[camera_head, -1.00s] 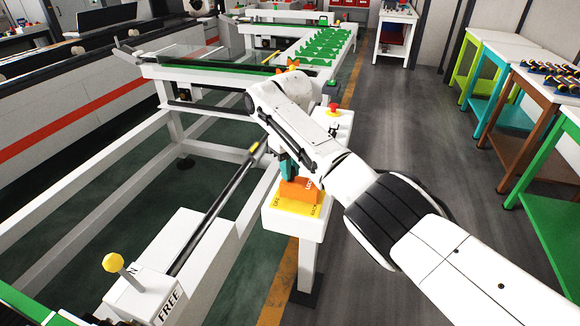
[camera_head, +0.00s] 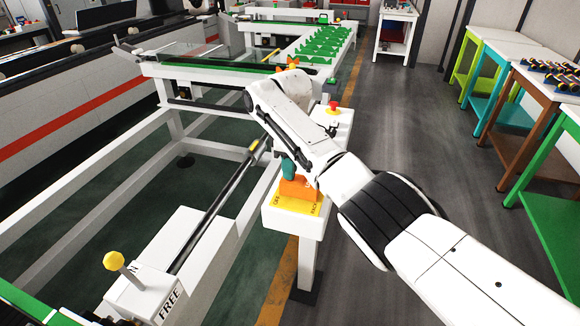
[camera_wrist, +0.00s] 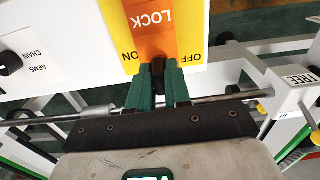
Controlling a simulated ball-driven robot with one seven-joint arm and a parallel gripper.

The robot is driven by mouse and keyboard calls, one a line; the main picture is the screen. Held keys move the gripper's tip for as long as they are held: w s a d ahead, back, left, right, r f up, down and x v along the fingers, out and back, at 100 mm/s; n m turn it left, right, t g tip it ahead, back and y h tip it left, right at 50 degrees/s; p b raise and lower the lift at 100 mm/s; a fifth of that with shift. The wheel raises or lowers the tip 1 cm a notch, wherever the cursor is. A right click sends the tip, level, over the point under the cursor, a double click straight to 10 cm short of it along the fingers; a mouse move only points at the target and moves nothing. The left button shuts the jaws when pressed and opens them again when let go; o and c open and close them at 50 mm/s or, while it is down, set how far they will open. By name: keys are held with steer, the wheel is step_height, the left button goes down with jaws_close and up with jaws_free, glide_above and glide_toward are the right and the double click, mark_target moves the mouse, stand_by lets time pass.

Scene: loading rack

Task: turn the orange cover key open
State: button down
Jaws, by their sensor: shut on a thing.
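The orange cover key (camera_head: 297,190) stands on a yellow plate (camera_head: 316,210) on top of a white post box. In the wrist view the key (camera_wrist: 152,32) is an orange piece lettered LOCK, upside down. The yellow plate there shows ON to its left and OFF to its right. My gripper (camera_wrist: 158,76) has its green fingers closed around a small dark piece at the key's near edge. In the head view my gripper (camera_head: 289,168) is just above the orange key, and my arm hides part of it.
A white box marked FREE with a yellow-knobbed lever (camera_head: 113,260) stands at lower left. A red button (camera_head: 333,107) is on the white panel behind my arm. White frame rails lie to the left. Grey floor is clear at right, before coloured tables (camera_head: 545,135).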

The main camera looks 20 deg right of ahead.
stand_by(0.4)
steer(key=c, duration=1.1)
jaws_free()
steer(key=shift+c, duration=0.2)
step_height(320, 180, up, 11)
steer(key=b, duration=0.2)
steer(key=shift+f, duration=0.1)
